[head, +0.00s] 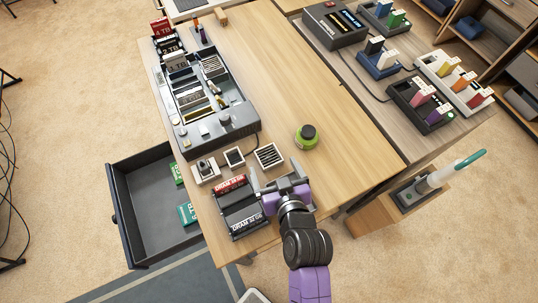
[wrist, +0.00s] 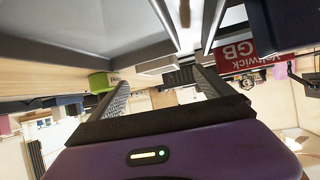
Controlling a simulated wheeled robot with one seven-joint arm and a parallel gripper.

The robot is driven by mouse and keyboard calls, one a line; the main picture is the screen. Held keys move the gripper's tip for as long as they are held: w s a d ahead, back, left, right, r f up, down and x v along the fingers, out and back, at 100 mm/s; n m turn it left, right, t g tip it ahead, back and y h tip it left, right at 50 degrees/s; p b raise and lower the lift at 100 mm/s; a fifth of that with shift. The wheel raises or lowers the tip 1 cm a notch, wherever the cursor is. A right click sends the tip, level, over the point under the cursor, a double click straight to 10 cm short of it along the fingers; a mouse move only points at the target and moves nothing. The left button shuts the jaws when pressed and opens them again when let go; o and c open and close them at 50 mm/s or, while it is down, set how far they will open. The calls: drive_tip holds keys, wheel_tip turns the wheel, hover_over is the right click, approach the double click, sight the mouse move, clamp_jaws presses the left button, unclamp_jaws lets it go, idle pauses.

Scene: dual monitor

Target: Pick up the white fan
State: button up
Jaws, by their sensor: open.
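I cannot tell for sure which is the white fan. My gripper (head: 279,180) is open and empty, just nearer than the slatted piece and right of the DRAM boxes. In the wrist view, my gripper (wrist: 160,80) shows its two fingers apart with nothing clearly held between them.
A red DRAM box (head: 230,184) lies close left of my gripper, and shows upside down in the wrist view (wrist: 245,52). A green jar (head: 306,138) stands behind. A grey case (head: 222,122) fills the left back. An open drawer (head: 150,215) juts out left. The desk's right middle is clear.

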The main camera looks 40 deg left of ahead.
sight(269, 156)
drive_tip(key=shift+x, duration=2.55)
drive_tip(key=c, duration=1.6)
